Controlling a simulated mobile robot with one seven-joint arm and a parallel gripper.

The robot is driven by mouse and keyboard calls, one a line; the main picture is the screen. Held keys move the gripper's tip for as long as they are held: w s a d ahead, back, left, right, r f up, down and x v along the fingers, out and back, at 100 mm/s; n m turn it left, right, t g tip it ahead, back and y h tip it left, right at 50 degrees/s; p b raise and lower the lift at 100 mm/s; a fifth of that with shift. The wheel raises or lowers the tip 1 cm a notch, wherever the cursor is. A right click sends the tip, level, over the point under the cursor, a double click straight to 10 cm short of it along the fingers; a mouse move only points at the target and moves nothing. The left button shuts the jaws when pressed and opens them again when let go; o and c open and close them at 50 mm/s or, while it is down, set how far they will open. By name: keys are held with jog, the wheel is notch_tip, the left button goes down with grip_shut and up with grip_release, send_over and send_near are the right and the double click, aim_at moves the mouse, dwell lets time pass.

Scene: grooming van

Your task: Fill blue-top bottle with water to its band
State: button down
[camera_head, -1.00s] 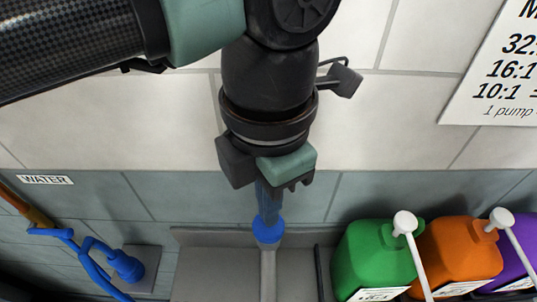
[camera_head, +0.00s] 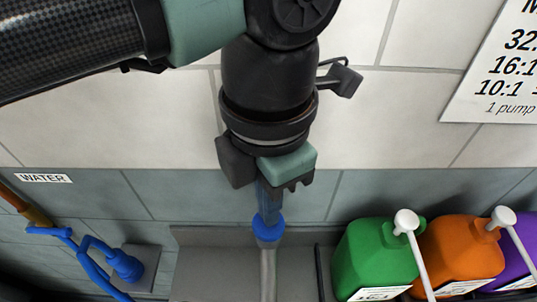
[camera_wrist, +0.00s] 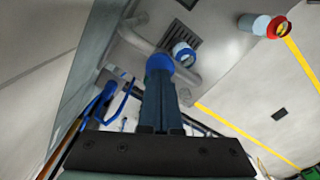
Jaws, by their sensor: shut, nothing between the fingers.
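My gripper (camera_head: 268,211) points down, shut and empty, with its fingertips at a blue knob (camera_head: 267,229) on top of a grey pipe (camera_head: 268,272). The fingertips look touching or nearly touching the knob; I cannot tell which. In the wrist view the knob (camera_wrist: 159,63) sits right at the ends of the shut fingers (camera_wrist: 160,105). Just beyond it, a round blue-rimmed thing (camera_wrist: 183,52) with a pale middle lies near a dark drain grate (camera_wrist: 181,37). It may be the blue-top bottle seen from above; the view is too small to tell. No water shows.
Green (camera_head: 372,262), orange (camera_head: 455,255) and purple (camera_head: 520,250) pump jugs stand close on the right. A blue hose (camera_head: 92,262) and blue fitting (camera_head: 127,266) are at left, under a WATER label (camera_head: 44,178). A red-rimmed round thing (camera_wrist: 278,28) is farther off.

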jog(key=shift+f+b, duration=0.9)
jog(key=shift+f, duration=0.05)
dwell(2.7)
jog(key=shift+r+p, duration=2.15)
jog(key=shift+r, duration=1.4)
